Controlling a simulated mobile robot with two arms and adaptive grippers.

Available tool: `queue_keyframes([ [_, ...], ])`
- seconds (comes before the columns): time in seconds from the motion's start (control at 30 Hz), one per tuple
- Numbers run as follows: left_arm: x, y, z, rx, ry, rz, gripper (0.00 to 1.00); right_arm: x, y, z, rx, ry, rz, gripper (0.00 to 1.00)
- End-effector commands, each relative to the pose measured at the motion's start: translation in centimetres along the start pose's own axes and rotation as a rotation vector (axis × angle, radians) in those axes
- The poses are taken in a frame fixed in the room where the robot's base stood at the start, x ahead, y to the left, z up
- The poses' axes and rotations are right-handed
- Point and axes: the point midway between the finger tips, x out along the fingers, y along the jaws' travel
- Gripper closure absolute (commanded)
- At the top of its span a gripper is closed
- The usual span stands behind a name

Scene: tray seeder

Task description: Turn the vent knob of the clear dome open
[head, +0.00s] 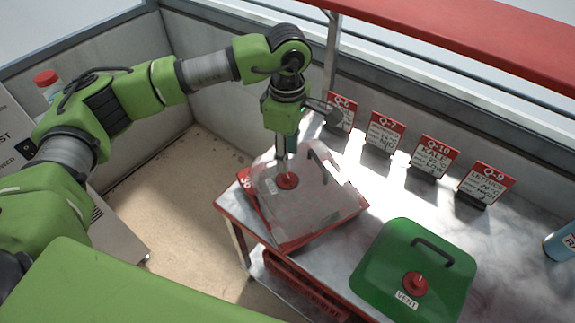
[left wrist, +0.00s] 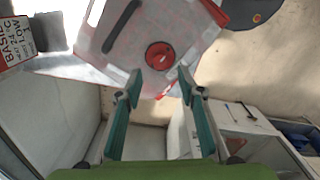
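The clear dome (head: 325,195) sits on a red tray (head: 283,243) at the left end of the table. Its red vent knob (head: 288,181) is on the dome's near-left part, and a dark bar handle (head: 323,164) is farther right. The knob also shows in the left wrist view (left wrist: 160,56), just beyond the fingertips. My left gripper (head: 284,164) points down over the knob. In the left wrist view its teal-padded fingers (left wrist: 159,80) are apart with nothing held. Whether they touch the knob I cannot tell. My right gripper is not in view.
A green dome (head: 385,262) with its own red knob (head: 415,284) and VENT label stands to the right. Several red-topped sign cards (head: 385,133) stand along the back. A blue container (head: 562,243) is at the right edge. A red crate (head: 300,290) sits below the table.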

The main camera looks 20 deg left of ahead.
Motion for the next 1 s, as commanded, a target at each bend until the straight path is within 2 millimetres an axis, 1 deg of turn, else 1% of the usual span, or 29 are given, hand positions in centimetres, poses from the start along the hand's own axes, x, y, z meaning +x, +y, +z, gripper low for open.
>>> queue_keyframes([
  [0.03, -1.2, 0.1, 0.0, 0.000, 0.000, 0.003, 0.65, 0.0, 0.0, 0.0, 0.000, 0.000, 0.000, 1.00],
  [0.1, -2.5, 0.1, 0.0, 0.000, 0.001, 0.003, 0.65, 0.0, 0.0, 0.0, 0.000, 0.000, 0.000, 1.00],
  [0.2, -4.0, 0.1, 0.0, -0.001, 0.000, 0.002, 0.65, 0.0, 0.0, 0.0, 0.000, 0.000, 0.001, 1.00],
  [0.33, -5.1, 0.0, 0.0, -0.001, 0.000, 0.000, 0.65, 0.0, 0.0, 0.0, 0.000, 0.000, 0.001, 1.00],
  [0.47, -5.5, 0.0, 0.0, -0.001, 0.001, -0.001, 0.65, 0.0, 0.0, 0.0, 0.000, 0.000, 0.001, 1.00],
  [1.0, -5.4, 0.0, 0.0, 0.000, 0.001, -0.001, 0.65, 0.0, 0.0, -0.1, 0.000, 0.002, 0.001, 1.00],
])
